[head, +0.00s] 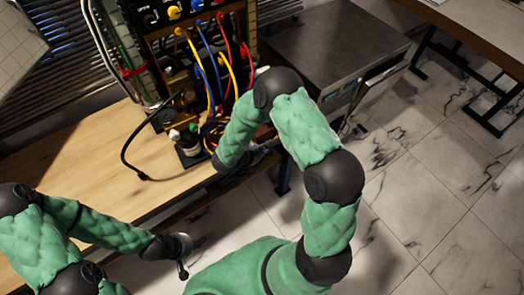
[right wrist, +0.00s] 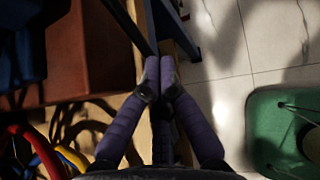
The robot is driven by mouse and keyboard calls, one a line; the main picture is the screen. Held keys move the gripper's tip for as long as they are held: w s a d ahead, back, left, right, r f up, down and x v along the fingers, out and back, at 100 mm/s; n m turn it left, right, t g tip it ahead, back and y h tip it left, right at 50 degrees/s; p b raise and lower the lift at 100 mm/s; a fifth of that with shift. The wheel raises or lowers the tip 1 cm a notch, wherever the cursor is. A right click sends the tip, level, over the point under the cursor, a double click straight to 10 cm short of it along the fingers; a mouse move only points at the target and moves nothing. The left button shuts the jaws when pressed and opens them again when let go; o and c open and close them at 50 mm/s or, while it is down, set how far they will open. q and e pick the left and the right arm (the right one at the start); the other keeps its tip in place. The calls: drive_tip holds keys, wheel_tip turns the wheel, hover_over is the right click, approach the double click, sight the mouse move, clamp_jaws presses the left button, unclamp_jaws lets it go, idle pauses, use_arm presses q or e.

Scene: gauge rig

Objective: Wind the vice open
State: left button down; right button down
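I cannot clearly make out the vice or its handle in the head view, where my right arm covers that part of the bench edge. In the right wrist view a reddish-brown block (right wrist: 100,55) lies left of my right gripper (right wrist: 160,66); I cannot tell whether it belongs to the vice. The right gripper's purple fingers meet at the tips, with nothing clearly seen between them. A dark bar (right wrist: 130,22) runs up to the fingertips; contact is unclear. My left gripper (head: 183,268) hangs in front of the bench, away from everything; its opening cannot be made out.
The wooden bench (head: 90,175) carries a panel (head: 185,15) with several coloured cables, a black cable and a small bottle (head: 189,142). A grey metal-topped unit (head: 330,45) stands right of it. The tiled floor (head: 430,170) at right is clear. Cables (right wrist: 40,150) lie near the right gripper.

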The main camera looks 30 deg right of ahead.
drive_tip(key=shift+d+f, duration=0.1)
drive_tip(key=shift+f, duration=0.05)
drive_tip(key=d+f+h+b, duration=0.2)
drive_tip(key=d+f+b, duration=0.1)
drive_tip(key=d+b, duration=0.3)
drive_tip(key=shift+w+d+b, duration=0.2)
drive_tip(key=shift+w+b, duration=0.05)
drive_tip(key=shift+b, duration=0.15)
idle(0.4)
idle(0.5)
